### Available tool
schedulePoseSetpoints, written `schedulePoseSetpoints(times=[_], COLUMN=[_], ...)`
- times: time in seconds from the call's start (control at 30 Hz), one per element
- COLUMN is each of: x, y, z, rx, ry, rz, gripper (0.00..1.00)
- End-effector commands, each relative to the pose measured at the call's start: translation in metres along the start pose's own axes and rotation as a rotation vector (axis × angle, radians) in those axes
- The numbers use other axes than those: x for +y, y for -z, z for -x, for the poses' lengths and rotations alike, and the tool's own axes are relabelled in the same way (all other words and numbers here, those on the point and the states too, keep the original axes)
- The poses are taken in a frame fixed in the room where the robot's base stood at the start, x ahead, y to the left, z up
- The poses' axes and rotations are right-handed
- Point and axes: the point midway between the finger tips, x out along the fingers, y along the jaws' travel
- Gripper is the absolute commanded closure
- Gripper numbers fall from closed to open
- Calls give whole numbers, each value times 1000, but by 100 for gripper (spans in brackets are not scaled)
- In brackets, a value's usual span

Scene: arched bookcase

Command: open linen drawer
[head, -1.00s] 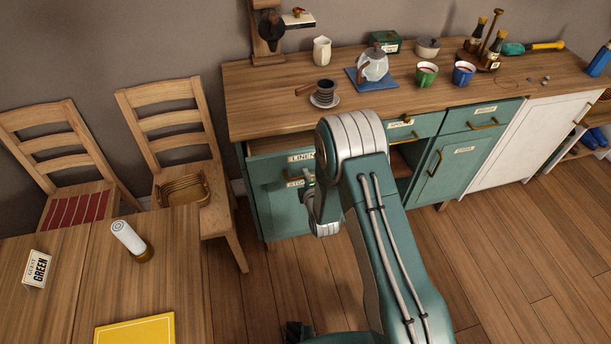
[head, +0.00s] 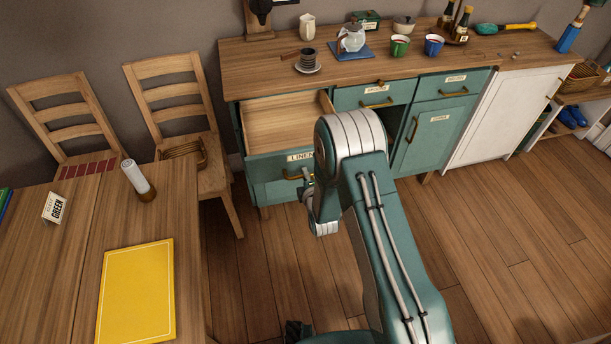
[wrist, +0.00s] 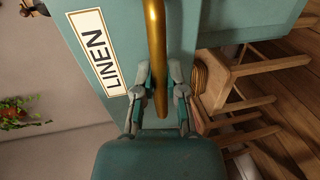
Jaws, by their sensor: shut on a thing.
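The linen drawer (head: 270,122) is pulled out from the teal cabinet in the head view, and its bare wooden inside shows empty. Its front carries a LINEN label (wrist: 97,53), seen sideways in the wrist view. The brass handle (wrist: 157,50) runs between the two fingers of my gripper (wrist: 160,95), which is shut on it. In the head view my arm hides the right end of the drawer front and most of my gripper (head: 308,190).
A wooden chair (head: 180,110) stands left of the drawer, close to its side. The table (head: 60,290) with a yellow mat (head: 137,290) and a white cylinder (head: 135,178) is at the left. The floor (head: 480,240) to the right is clear.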

Motion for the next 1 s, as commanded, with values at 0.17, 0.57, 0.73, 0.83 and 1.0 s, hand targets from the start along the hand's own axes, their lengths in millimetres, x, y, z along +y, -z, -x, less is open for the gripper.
schedulePoseSetpoints(times=[0.17,0.57,0.73,0.83,1.0], x=[-6,-2,-2,-2,-2], y=[-1,-1,0,0,0], z=[2,1,8,23,58], rx=[-3,-2,-1,-1,-1], ry=[17,7,7,7,9], rz=[-1,-1,-1,-1,0], gripper=[100,49,49,49,49])
